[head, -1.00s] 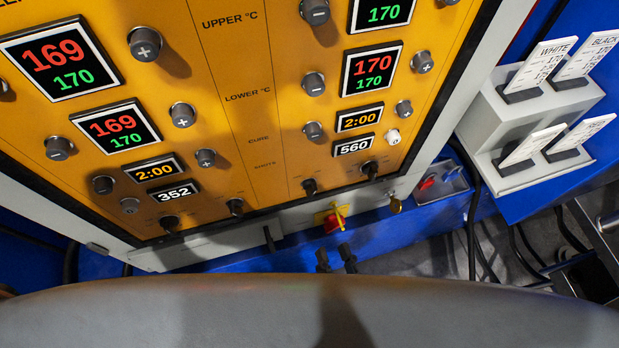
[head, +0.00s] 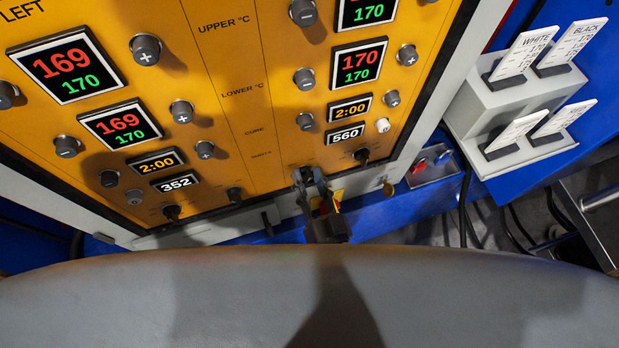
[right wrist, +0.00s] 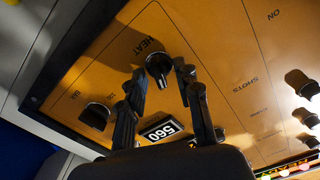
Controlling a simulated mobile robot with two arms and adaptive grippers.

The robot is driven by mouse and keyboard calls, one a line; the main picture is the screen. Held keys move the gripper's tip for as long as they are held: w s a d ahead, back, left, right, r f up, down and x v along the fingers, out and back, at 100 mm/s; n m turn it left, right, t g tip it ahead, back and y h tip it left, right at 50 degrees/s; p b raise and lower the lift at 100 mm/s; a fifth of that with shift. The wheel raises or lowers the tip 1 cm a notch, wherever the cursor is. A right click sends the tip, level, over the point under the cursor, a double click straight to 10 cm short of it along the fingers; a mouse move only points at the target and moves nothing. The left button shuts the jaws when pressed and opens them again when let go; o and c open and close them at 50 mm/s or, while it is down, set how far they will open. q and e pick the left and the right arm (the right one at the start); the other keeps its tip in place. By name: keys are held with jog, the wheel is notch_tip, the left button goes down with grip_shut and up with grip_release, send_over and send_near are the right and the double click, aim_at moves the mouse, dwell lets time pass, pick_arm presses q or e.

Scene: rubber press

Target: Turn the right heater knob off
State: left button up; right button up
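The right heater knob (right wrist: 158,68) is a black rotary knob beside the word HEAT on the orange panel. In the right wrist view it sits between the two fingertips of my right gripper (right wrist: 160,74), which is open with a finger on either side. I cannot tell whether either finger touches it. In the head view my right gripper (head: 308,176) reaches up to the lower right part of the panel and hides that knob. My left gripper is not in view.
Another black knob (head: 362,155) is close by on the right; it also shows in the right wrist view (right wrist: 97,115). The 560 display (head: 345,135) and a white button (head: 382,125) are above. A grey card holder (head: 500,105) stands at the right.

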jog(key=shift+c, duration=0.4)
grip_shut()
